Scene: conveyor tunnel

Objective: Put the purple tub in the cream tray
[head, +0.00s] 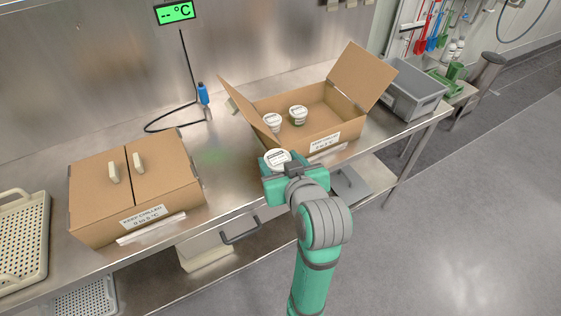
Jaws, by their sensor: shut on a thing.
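My gripper (280,172) is shut on a round tub with a white, labelled lid (277,157). It holds the tub at the front of the open cardboard box. The side of this tub is mostly hidden, so I cannot tell if it is purple. A cream tray (40,205) with a perforated bottom sits on the steel table at the far left, partly cut off by the picture edge. It looks empty where it shows.
The open cardboard box (343,107) holds two more white-lidded tubs, one dark green (298,117) and one pale (272,121). A closed cardboard box (95,205) stands between the cream tray and my gripper. A grey bin (415,95) stands at the right. Bare steel lies between the boxes.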

